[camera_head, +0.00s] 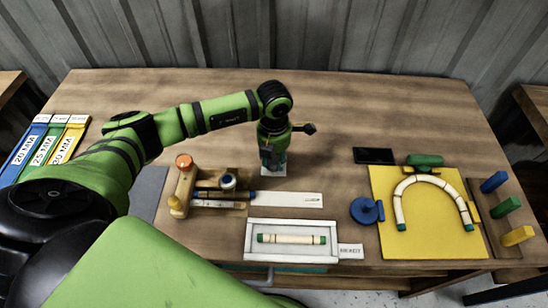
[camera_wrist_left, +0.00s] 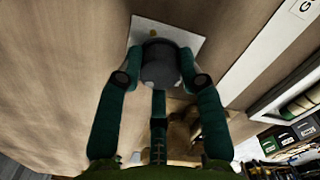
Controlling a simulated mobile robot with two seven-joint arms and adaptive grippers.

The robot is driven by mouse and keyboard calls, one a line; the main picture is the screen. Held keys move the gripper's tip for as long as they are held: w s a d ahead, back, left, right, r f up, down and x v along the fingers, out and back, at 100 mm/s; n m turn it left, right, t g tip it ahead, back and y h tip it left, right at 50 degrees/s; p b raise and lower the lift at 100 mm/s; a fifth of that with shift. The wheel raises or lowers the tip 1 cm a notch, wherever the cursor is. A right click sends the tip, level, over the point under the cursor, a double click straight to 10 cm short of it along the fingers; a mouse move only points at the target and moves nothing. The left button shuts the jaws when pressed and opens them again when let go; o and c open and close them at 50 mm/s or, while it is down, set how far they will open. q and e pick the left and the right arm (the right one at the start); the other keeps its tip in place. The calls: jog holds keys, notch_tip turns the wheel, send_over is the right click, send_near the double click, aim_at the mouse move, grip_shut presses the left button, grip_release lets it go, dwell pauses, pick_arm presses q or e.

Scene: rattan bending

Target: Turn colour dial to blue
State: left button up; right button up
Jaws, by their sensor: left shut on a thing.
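The colour dial is a dark grey round knob (camera_wrist_left: 160,66) on a white square plate (camera_wrist_left: 190,32), seen in the left wrist view. A small yellow mark (camera_wrist_left: 153,33) shows on the plate just beyond the knob; the other marks and the dial's setting are hidden. My left gripper (camera_wrist_left: 161,62) is shut on the knob, one dark green finger on each side. In the head view my left gripper (camera_head: 272,152) points down over the plate (camera_head: 273,171) and hides the knob. My right gripper is not in view.
A wooden fixture with an orange knob (camera_head: 184,161) stands left of the plate. A white tray (camera_head: 250,252) holds a rattan piece. A yellow board (camera_head: 440,239) bears a curved rattan piece, with coloured blocks to its right. Open tabletop lies behind the plate.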

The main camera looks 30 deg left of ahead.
aim_at(274, 160)
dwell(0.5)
pick_arm(q)
jog(key=o, duration=1.1)
jog(key=shift+o, duration=0.2)
jog(key=shift+r, duration=0.25)
notch_tip(274, 160, up, 12)
jog(key=shift+f, duration=0.25)
